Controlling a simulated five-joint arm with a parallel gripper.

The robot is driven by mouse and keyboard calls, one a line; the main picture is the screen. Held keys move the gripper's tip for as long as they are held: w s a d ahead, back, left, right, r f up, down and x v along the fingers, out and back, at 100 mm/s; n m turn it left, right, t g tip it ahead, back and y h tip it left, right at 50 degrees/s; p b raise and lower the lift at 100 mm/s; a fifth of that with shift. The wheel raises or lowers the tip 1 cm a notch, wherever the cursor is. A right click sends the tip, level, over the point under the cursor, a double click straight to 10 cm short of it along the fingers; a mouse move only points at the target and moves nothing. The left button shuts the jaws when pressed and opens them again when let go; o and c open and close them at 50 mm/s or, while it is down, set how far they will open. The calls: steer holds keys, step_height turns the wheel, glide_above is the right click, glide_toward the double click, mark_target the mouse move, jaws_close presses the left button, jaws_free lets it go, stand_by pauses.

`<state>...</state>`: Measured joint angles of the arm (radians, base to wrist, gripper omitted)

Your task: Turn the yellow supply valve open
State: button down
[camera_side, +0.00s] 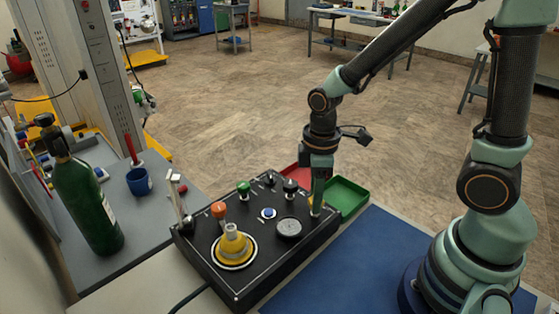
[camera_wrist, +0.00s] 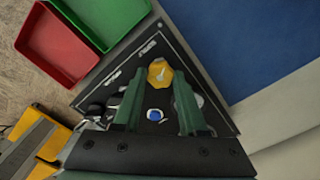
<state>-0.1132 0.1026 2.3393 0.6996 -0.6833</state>
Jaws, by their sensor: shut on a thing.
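The yellow supply valve (camera_wrist: 160,72) is a small faceted yellow knob with a pale mark on its top. It sits near one corner of the black panel (camera_side: 262,257). In the side view only a sliver of the valve (camera_side: 311,206) shows beside my fingers. My gripper (camera_side: 316,208) points down at that corner and is shut on the valve. In the wrist view the green fingertips (camera_wrist: 164,76) lie at either side of the knob. How far the valve is turned is hard to tell.
The panel also carries an orange knob (camera_side: 219,209), a green knob (camera_side: 243,187), a blue button (camera_side: 268,213), black knobs, a round grille (camera_side: 289,228) and a large yellow fitting (camera_side: 232,246). A green tray (camera_side: 346,195) and a red tray (camera_wrist: 57,47) lie close beyond. A green cylinder (camera_side: 86,207) stands left.

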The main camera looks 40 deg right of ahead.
stand_by(0.3)
steer(key=shift+c, duration=2.3)
jaws_free()
steer(key=shift+r, duration=0.1)
step_height(320, 180, up, 12)
steer(key=shift+s+d+r+m+t, duration=0.25)
steer(key=shift+d+r+m+t, duration=0.55)
steer(key=shift+m, duration=0.75)
steer(key=shift+s+d+r+m+t, duration=0.35)
steer(key=shift+r+m+t, duration=0.2)
steer(key=shift+m+t, duration=0.75)
steer(key=shift+s+d+r+m+t, duration=0.2)
steer(key=shift+d+r+m+t, duration=0.45)
steer(key=shift+m, duration=1.1)
